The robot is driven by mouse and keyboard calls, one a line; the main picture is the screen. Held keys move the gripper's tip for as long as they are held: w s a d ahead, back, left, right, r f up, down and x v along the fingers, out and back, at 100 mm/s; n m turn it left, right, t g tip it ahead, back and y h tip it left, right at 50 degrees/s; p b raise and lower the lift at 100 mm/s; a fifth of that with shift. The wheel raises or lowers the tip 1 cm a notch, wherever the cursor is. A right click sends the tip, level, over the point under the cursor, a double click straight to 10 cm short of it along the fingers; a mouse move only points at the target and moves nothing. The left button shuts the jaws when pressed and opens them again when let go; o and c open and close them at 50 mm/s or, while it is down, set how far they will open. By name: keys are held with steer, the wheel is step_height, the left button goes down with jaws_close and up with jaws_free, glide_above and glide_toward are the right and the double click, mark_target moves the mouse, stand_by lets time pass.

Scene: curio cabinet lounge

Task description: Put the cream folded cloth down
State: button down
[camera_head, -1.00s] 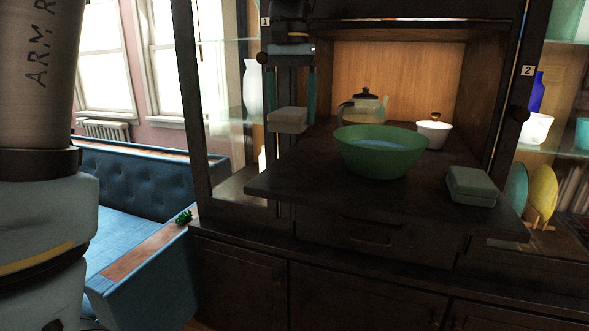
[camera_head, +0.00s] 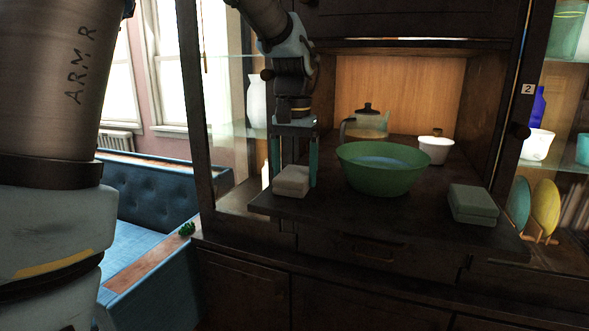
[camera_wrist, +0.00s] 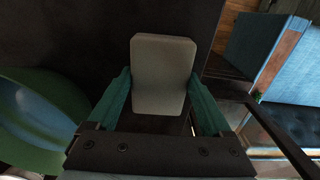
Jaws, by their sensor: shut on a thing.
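The cream folded cloth (camera_head: 291,181) is a small pale block between the teal fingers of my gripper (camera_head: 294,172), at the left end of the dark pull-out shelf (camera_head: 330,207). In the wrist view the cloth (camera_wrist: 162,75) is between both fingers, and my gripper (camera_wrist: 161,100) is shut on it. The cloth is level and low at the shelf surface; I cannot tell whether its underside touches.
A green bowl (camera_head: 382,180) stands just right of the cloth. A grey-green folded cloth (camera_head: 473,203) lies at the shelf's right end. A glass teapot (camera_head: 368,124) and a white lidded pot (camera_head: 435,150) stand behind. The shelf's front edge is close.

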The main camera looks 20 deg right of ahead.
mark_target(295, 173)
jaws_free()
steer(key=shift+f, duration=0.1)
steer(key=shift+f+b, duration=0.4)
steer(key=shift+b, duration=0.3)
step_height(295, 173, up, 11)
steer(key=shift+r+b, duration=0.15)
steer(key=shift+b, duration=0.25)
steer(key=shift+s, duration=0.15)
